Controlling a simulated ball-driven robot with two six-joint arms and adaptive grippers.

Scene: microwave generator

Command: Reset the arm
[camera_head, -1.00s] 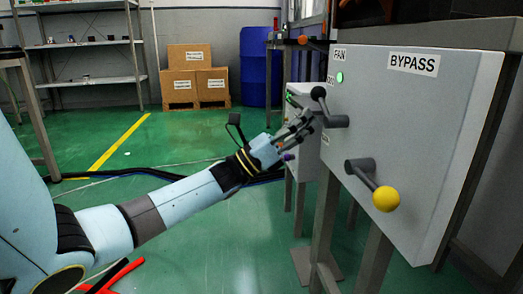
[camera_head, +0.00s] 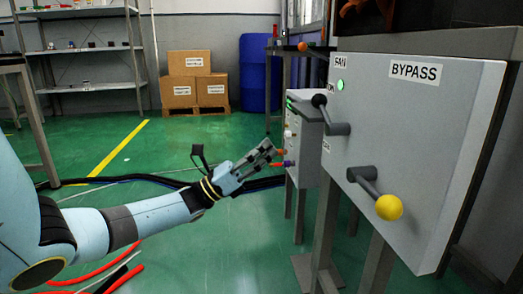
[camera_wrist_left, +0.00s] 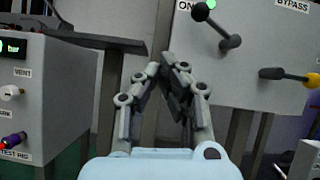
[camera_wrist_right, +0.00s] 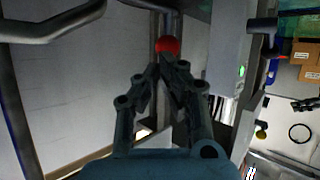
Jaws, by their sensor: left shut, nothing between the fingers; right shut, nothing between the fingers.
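My left arm reaches in from the left in the head view. Its gripper (camera_head: 268,150) is in free air, left of the grey BYPASS panel (camera_head: 430,130) and apart from it. In the left wrist view the left gripper (camera_wrist_left: 170,62) has its fingertips together, with nothing between them. My right gripper (camera_wrist_right: 167,62) shows only in the right wrist view. Its fingertips are together and empty, just below a red ball-shaped knob (camera_wrist_right: 168,45) in the picture; I cannot tell whether they touch it.
The panel carries a dark lever (camera_head: 330,115) and a yellow-knobbed lever (camera_head: 388,206), both sticking out. A smaller grey test box (camera_head: 306,130) stands behind. Cables (camera_head: 150,176) lie on the green floor. Boxes (camera_head: 197,85) and a blue barrel (camera_head: 256,75) stand at the back.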

